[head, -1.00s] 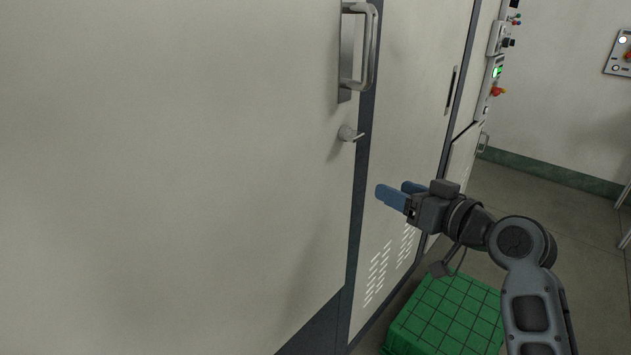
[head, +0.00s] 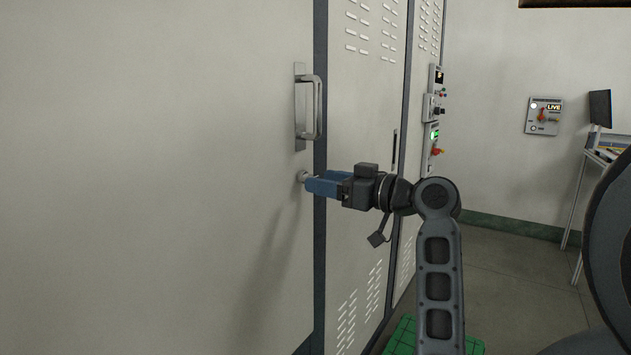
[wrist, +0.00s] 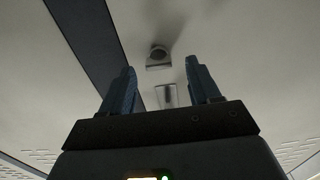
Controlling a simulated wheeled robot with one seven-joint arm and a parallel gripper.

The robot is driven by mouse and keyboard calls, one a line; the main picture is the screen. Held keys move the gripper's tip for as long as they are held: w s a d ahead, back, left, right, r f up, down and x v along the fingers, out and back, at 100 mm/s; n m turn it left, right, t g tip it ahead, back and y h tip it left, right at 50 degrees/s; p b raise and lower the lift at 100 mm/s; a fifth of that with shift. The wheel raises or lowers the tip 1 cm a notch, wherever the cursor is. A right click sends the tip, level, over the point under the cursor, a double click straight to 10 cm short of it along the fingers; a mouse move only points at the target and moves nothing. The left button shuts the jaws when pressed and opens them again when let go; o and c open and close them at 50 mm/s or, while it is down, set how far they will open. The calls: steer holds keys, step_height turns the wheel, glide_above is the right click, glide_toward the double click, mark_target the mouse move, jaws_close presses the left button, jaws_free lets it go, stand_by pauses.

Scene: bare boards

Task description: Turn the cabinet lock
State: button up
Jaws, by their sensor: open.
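The cabinet lock (head: 302,176) is a small round metal knob on the pale cabinet door, below the bar handle. In the head view only its left edge shows; my blue fingertips cover the rest, including its lever. My gripper (head: 311,182) is level with the lock, pointing left at it from the right. In the wrist view the lock (wrist: 158,52) appears ahead, between the two spread fingers of my gripper (wrist: 160,66). The fingers are open with nothing held. I cannot tell whether a finger touches the lock.
The bar handle (head: 317,108) is just above my gripper. A dark strip (head: 320,245) runs along the door's edge. A green crate (head: 402,335) stands on the floor below my arm. Control switches (head: 437,108) line the cabinet further right, and a panel (head: 544,116) hangs on the back wall.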

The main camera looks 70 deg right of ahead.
mark_target(301, 170)
steer(key=shift+x, duration=1.35)
steer(key=shift+d, duration=0.1)
steer(key=shift+c, duration=0.3)
steer(key=c, duration=1)
steer(key=shift+m+p, duration=8.55)
steer(key=shift+m, duration=0.45)
